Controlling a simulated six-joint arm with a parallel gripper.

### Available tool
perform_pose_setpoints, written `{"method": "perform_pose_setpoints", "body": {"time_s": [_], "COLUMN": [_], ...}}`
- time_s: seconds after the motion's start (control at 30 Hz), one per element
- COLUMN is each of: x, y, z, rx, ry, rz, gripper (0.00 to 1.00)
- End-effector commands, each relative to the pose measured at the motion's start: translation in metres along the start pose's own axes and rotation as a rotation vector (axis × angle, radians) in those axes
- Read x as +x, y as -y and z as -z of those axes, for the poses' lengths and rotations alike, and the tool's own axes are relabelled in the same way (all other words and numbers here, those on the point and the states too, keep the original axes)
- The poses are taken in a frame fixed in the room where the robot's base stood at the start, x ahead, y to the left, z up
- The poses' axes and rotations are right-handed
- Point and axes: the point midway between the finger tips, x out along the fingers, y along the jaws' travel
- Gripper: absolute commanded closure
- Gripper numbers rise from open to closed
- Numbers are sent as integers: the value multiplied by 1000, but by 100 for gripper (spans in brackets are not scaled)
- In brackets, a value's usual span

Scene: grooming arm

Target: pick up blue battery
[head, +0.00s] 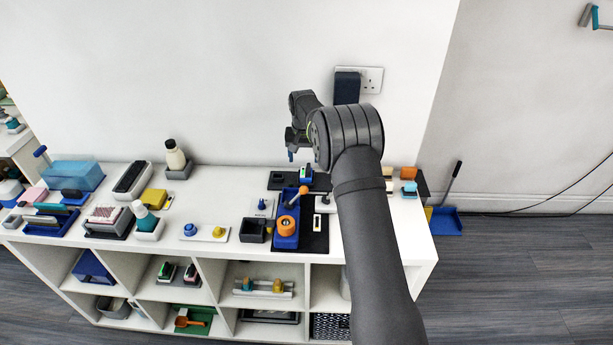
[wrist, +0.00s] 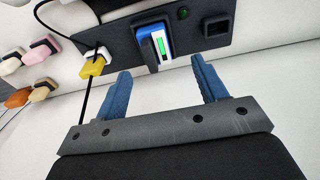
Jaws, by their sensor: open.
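The blue battery (wrist: 157,44) has a white and green strip on its face and sits upright in a slot of a dark panel (wrist: 240,38) in the wrist view. In the head view, the battery (head: 306,175) is small near the back of the white shelf top. My gripper (wrist: 161,68) is open and empty, with its two blue fingers apart. In the wrist view the battery lies just beyond the gap between the fingertips. In the head view my gripper (head: 290,155) hangs above and slightly left of the battery, apart from it.
A yellow plug (wrist: 94,66) with a black cable lies left of the fingers in the wrist view. A green button (wrist: 182,12) and an empty square socket (wrist: 216,26) are on the panel. A blue stand with an orange knob (head: 286,228) stands in front of the battery.

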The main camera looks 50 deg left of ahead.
Motion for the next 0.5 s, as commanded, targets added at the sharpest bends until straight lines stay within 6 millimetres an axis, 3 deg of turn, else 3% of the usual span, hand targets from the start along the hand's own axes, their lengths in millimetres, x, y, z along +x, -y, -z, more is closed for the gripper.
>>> {"method": "perform_pose_setpoints", "body": {"time_s": [0.27,0.5], "x": [17,51], "y": [-2,-8], "z": [1,3], "rx": [0,0], "ry": [0,0], "rz": [0,0], "gripper": [35,35]}}
